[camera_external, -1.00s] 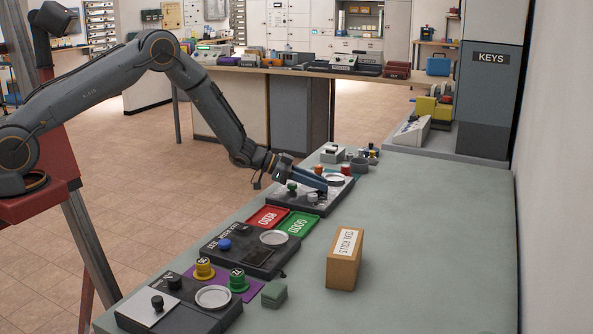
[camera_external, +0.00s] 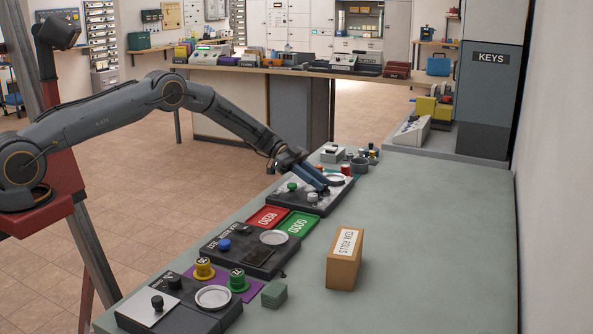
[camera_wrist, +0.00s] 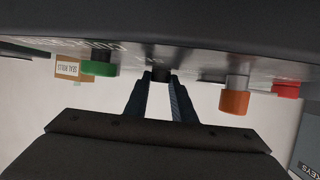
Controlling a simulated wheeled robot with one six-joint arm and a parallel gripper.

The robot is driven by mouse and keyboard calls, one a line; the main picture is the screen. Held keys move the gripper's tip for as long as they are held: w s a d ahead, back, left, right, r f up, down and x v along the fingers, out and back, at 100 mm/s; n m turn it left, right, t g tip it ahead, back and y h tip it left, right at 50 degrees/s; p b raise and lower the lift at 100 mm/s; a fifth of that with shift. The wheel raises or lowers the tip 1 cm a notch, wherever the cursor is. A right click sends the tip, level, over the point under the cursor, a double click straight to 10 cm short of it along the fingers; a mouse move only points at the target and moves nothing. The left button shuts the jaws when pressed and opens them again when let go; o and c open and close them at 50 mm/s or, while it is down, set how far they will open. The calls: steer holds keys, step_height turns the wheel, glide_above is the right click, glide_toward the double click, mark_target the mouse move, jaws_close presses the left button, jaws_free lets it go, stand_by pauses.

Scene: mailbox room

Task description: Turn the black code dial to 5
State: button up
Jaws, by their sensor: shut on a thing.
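My gripper (camera_external: 325,188) reaches down onto the far dark control panel (camera_external: 285,203). In the wrist view my gripper (camera_wrist: 160,82) has its two fingers on either side of a small black dial (camera_wrist: 160,75), closed on it at the tips. The dial is hidden by the fingers in the external view, and no digit or pointer on it can be read. A green knob (camera_external: 292,187) stands beside the fingers on the same panel; it also shows in the wrist view (camera_wrist: 100,68). An orange knob (camera_wrist: 234,101) is on the other side.
A white-topped knob (camera_external: 312,197) and a round pale dish (camera_external: 335,179) are close to the fingers. Red (camera_external: 267,217) and green (camera_external: 299,224) trays lie nearer. A seal rolls box (camera_external: 344,260) stands on the clear right part of the table (camera_external: 430,240).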

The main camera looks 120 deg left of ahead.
steer(key=shift+w+r, duration=0.1)
stand_by(0.3)
steer(key=o, duration=1.1)
steer(key=shift+c, duration=0.2)
steer(key=b+v, duration=0.1)
steer(key=v, duration=0.6)
steer(key=shift+s+a+r+b, duration=0.1)
steer(key=shift+s+b, duration=0.2)
steer(key=shift+s, duration=0.05)
